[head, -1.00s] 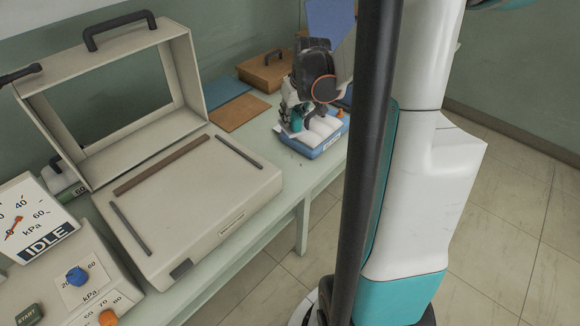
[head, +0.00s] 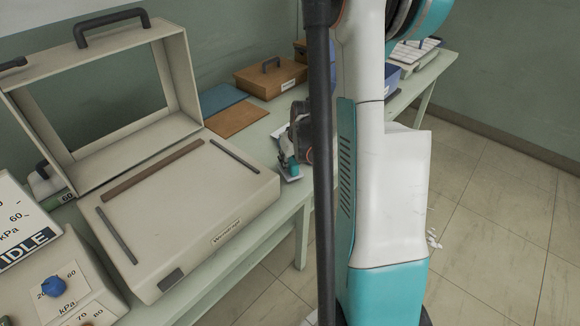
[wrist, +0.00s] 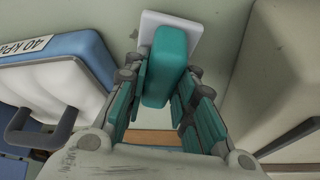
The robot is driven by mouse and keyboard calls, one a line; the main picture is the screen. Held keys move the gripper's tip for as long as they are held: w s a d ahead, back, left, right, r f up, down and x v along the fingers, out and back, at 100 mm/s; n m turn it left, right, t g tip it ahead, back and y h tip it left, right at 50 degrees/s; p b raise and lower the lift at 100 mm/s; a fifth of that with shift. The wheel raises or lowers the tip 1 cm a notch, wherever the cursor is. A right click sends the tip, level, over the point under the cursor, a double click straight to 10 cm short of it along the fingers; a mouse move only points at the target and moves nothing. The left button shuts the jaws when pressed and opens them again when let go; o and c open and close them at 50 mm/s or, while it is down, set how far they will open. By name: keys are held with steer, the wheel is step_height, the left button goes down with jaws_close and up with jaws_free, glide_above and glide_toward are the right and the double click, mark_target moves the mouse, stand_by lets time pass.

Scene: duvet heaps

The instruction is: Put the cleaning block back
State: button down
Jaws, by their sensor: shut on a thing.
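The cleaning block, a teal block (wrist: 166,66), is between the fingers of my gripper (wrist: 165,88) in the wrist view. My gripper is shut on it. A white flat piece (wrist: 190,28) lies under or behind the block's far end; I cannot tell whether it is joined to it. In the head view my gripper (head: 288,160) is low over the green table's front edge, right of the beige case, partly hidden by my own dark column. The white piece also shows there (head: 293,179).
The beige case (head: 190,210) stands open on the table, close left of my gripper. A blue tray labelled 40 kPa (wrist: 85,45), with a white puffy heap, is at the left in the wrist view. Brown (head: 237,120) and blue (head: 222,98) boards lie behind. White bits (head: 433,238) lie on the floor.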

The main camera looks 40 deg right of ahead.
steer(key=shift+f, duration=0.7)
steer(key=shift+f, duration=0.1)
steer(key=c, duration=1.3)
jaws_free()
steer(key=shift+r, duration=0.2)
steer(key=p+v, duration=0.4)
steer(key=v, duration=0.7)
steer(key=shift+s+a+r, duration=0.1)
steer(key=shift+s+r, duration=0.15)
steer(key=shift+r, duration=0.1)
